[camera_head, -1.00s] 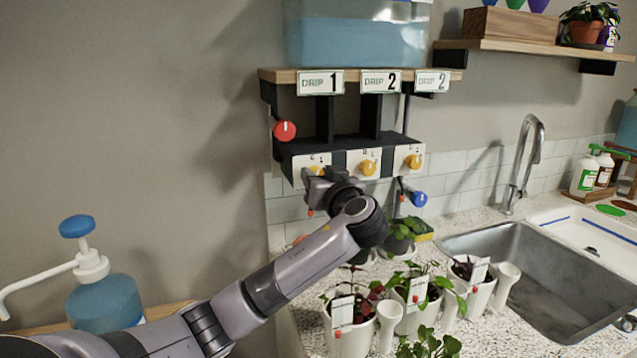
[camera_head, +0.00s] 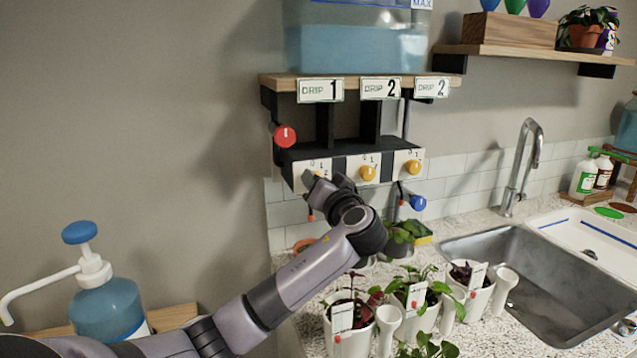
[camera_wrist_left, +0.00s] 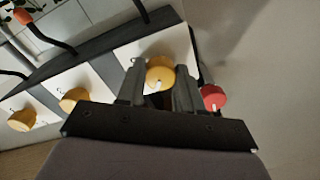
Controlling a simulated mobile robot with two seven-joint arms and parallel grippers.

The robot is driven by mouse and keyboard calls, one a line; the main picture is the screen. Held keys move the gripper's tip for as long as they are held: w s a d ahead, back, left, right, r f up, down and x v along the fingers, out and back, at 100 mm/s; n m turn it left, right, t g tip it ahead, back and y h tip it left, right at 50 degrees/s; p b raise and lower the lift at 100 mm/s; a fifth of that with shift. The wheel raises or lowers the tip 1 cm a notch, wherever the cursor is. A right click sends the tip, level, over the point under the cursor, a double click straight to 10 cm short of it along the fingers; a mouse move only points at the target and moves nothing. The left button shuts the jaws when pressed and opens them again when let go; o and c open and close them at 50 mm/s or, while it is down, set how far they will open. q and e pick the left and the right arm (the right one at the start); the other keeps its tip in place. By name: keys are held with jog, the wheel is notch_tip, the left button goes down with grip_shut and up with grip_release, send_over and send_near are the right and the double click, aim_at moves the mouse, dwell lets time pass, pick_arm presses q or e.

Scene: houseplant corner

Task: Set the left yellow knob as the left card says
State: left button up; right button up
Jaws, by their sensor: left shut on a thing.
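The left yellow knob (camera_wrist_left: 160,75) sits on its white plate and shows between the fingers in the left wrist view. My left gripper (camera_wrist_left: 160,88) is shut on it; in the head view the gripper (camera_head: 318,180) covers the knob. A white pointer mark shows on the knob, but its setting is hard to read. The left card (camera_head: 320,90) reads DRIP 1. The middle yellow knob (camera_head: 368,173) and the right yellow knob (camera_head: 413,167) stand beside it, under cards (camera_head: 381,88) and (camera_head: 432,87) that read DRIP 2. My right gripper is not in view.
A red knob (camera_head: 285,135) is on the left side of the black bracket. A blue knob (camera_head: 418,202) hangs lower right. A water tank (camera_head: 355,45) stands on the shelf above. Potted plants (camera_head: 350,315) stand on the counter below, left of the sink (camera_head: 540,285).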

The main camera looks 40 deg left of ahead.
pick_arm(q)
jog(key=shift+f, duration=0.1)
jog(key=o, duration=1)
jog(key=shift+o, duration=0.2)
jog(key=shift+d, duration=0.1)
jog(key=b+v, duration=0.1)
jog(key=v, duration=0.6)
jog(key=shift+b, duration=0.4)
jog(key=shift+s, duration=0.1)
